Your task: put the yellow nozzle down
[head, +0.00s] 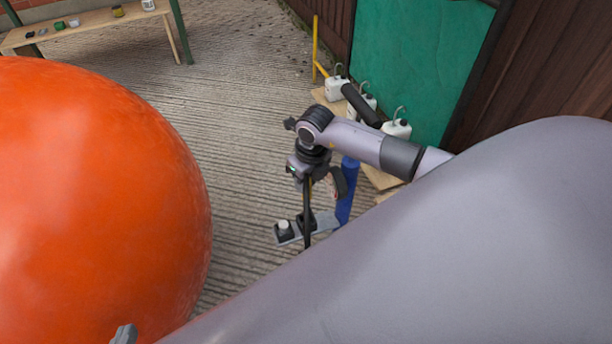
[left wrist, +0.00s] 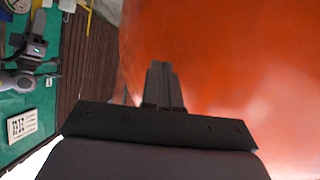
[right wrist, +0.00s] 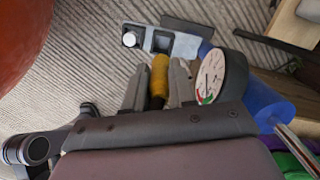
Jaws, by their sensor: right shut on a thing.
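The yellow nozzle (right wrist: 159,72) is between the fingers of my right gripper (right wrist: 156,90), which is shut on it, in the right wrist view. Its far end points toward a grey plate (right wrist: 186,46) with a round knob on it; I cannot tell whether they touch. In the head view the same plate (head: 322,222) is below my right wrist, and the nozzle is too small to make out. My left gripper (left wrist: 162,85) has its fingers together with nothing seen between them, in front of an orange surface. Only its tip (head: 123,334) shows in the head view.
A big orange inflatable (head: 95,200) fills the left. A round dial gauge (right wrist: 221,76) and a blue cylinder (right wrist: 268,104) are close beside my right gripper. White jugs (head: 397,129) stand by a green panel (head: 420,60). A wooden bench (head: 95,22) is at the back left.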

